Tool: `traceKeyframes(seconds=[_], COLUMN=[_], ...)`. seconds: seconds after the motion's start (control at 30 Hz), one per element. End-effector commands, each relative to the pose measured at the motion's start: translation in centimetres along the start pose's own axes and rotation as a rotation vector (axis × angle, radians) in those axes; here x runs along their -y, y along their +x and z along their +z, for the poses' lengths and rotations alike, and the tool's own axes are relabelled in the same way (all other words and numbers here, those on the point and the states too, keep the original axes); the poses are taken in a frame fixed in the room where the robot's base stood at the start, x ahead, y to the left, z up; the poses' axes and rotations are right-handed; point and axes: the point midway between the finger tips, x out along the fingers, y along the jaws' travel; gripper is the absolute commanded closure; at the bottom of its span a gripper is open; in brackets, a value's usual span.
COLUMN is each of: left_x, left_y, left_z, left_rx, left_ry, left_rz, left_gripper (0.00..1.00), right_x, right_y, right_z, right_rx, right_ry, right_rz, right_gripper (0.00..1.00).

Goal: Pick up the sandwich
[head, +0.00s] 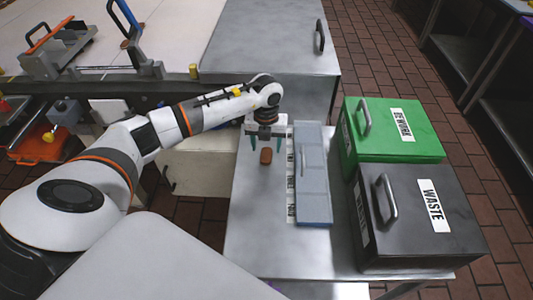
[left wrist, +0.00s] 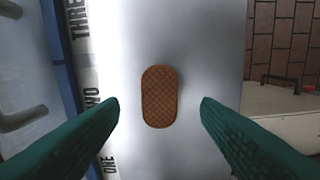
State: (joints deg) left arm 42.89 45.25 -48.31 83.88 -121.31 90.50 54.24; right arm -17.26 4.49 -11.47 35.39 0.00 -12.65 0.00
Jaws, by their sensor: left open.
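The sandwich (head: 266,156) is a small brown oblong lying on the metal table, left of the blue-lidded box. In the left wrist view the sandwich (left wrist: 159,96) shows a waffle-patterned top and lies between and slightly beyond the fingertips. My left gripper (head: 267,146) is open, with its two green fingers pointing down near the sandwich. In the left wrist view the open fingers (left wrist: 160,101) stand apart on both sides of it, with nothing held. I cannot tell the exact height of the fingertips above the table. My right gripper is not in view.
A blue-lidded box (head: 313,185) with a handle stands close right of the sandwich, beside a strip lettered with numbers. A green REWORK bin (head: 420,148) and a black WASTE bin (head: 410,240) stand further right. The metal table (head: 253,215) is bare in front of the sandwich.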

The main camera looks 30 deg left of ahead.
Motion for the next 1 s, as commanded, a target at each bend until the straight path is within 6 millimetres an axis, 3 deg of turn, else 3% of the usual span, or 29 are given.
traceKeyframes(seconds=[0.2, 0.47, 0.77, 1.0], left_x=[-0.1, -0.1, -0.1, -0.1], left_y=[2.8, 3.1, 3.1, 3.1], left_z=[0.1, 0.0, 0.0, 0.0], left_rx=[0.002, 0.000, 0.000, 0.000], left_ry=[-0.001, 0.000, 0.000, 0.000], left_rz=[-0.001, 0.000, 0.000, 0.000], left_gripper=[0.43, 0.43, 0.89, 0.90], right_x=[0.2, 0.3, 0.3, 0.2], right_y=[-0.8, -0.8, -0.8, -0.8], right_z=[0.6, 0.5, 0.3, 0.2], right_rx=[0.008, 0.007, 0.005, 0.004], right_ry=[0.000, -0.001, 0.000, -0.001], right_rz=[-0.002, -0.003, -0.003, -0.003], right_gripper=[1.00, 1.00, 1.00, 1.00])
